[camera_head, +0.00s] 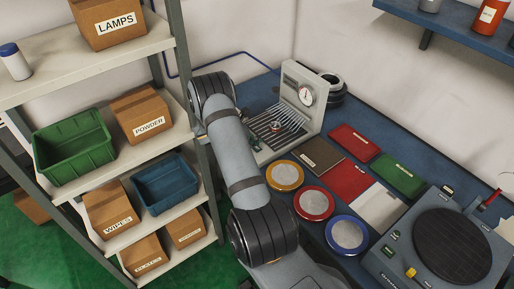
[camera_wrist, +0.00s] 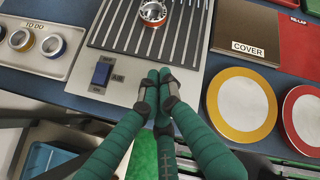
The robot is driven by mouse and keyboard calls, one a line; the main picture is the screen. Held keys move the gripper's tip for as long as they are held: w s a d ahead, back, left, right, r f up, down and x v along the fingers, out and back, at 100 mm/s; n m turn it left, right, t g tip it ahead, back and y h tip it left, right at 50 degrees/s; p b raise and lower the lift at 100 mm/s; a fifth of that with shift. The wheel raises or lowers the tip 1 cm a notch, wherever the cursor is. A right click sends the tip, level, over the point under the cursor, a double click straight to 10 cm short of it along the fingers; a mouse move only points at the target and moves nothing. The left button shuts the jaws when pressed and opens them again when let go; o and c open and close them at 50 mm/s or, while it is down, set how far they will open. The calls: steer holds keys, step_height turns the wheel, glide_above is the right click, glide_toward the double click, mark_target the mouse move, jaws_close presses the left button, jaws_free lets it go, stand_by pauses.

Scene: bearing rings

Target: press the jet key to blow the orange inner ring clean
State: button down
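A metal ring with an orange-red inner part (camera_wrist: 152,12) sits on the slatted grille of the air station; it also shows small in the head view (camera_head: 276,126). The jet key looks to be the blue rocker (camera_wrist: 101,73) marked AIR, on the station's pale front plate, left of my fingers.
A TO DO tray (camera_wrist: 57,72) with rings lies left of the station. Yellow (camera_head: 285,175), red (camera_head: 314,203) and blue (camera_head: 347,235) rimmed round pads lie on the bench. A brown COVER board (camera_wrist: 247,28) is right of the station. Shelving (camera_head: 90,70) stands left of my arm.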

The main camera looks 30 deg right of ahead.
steer(key=shift+r+p, duration=1.95)
steer(key=shift+r, duration=0.55)
steer(key=shift+f, duration=0.1)
step_height(320, 180, up, 4)
steer(key=p, duration=0.3)
steer(key=shift+p, duration=0.3)
steer(key=shift+f, duration=0.1)
